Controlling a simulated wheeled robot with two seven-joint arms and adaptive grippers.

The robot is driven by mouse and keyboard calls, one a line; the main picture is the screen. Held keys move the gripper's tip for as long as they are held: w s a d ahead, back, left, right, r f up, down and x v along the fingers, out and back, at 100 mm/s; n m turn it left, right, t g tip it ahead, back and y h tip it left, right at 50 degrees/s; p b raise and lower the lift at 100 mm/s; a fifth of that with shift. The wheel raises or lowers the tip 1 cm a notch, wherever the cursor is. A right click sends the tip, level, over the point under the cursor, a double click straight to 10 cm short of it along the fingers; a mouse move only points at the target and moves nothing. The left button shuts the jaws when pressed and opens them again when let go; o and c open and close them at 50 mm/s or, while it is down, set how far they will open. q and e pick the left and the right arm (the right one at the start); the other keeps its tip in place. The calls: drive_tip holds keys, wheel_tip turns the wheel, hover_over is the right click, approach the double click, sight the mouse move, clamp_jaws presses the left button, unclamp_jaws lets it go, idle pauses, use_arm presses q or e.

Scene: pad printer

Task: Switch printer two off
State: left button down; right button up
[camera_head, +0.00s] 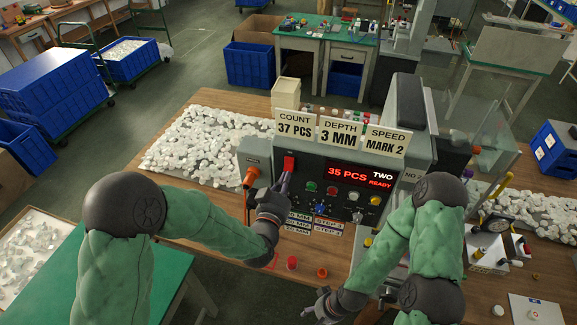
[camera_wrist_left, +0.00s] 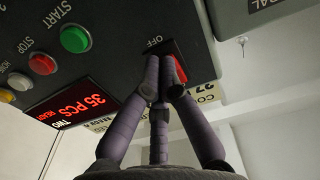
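Printer two's control panel (camera_head: 330,190) faces me, and its display (camera_head: 361,177) reads "35 PCS TWO READY" in red. A red switch (camera_head: 289,162) sits at the panel's upper left. In the left wrist view the switch (camera_wrist_left: 180,72) shows red beside the word OFF, partly hidden by my fingers. My left gripper (camera_head: 283,182) is at the switch with its fingers drawn together; the wrist view shows the fingertips (camera_wrist_left: 162,72) at the switch's edge. I cannot tell whether they touch it. My right gripper (camera_head: 315,298) is low in front of the printer, empty, its fingers spread.
Green (camera_wrist_left: 75,39) and red (camera_wrist_left: 42,64) buttons sit near the switch. An orange-handled part (camera_head: 250,178) stands left of the panel. White pieces (camera_head: 200,140) cover the table's left. Small red caps (camera_head: 292,263) lie in front. Signs (camera_head: 340,134) stand on top.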

use_arm(q)
drive_tip(key=shift+w+d+b, duration=0.15)
drive_tip(key=shift+w+b, duration=0.25)
drive_tip(key=shift+w, duration=0.1)
idle(0.3)
drive_tip(key=b+v, duration=0.1)
drive_tip(key=v, duration=1.5)
idle(0.4)
wheel_tip(320, 180, down, 18)
drive_tip(key=w+a+n+g+y+b, duration=0.1)
drive_tip(key=w+a+g+y+b, duration=0.1)
drive_tip(key=g+b, duration=0.35)
drive_tip(key=s+a+f+n+g+b, duration=0.1)
drive_tip(key=s+f+g+b, duration=0.2)
drive_tip(key=f, duration=0.9)
drive_tip(key=s+a+f+n+g+b, duration=0.1)
drive_tip(key=s+f+g+b, duration=0.3)
drive_tip(key=f, duration=0.9)
drive_tip(key=s+a+f+n+g+b, duration=0.2)
drive_tip(key=s+f+b, duration=0.4)
drive_tip(key=f, duration=0.6)
drive_tip(key=shift+s+f+n+g, duration=0.3)
drive_tip(key=shift+s+n+g, duration=0.2)
drive_tip(key=shift+s+g, duration=0.7)
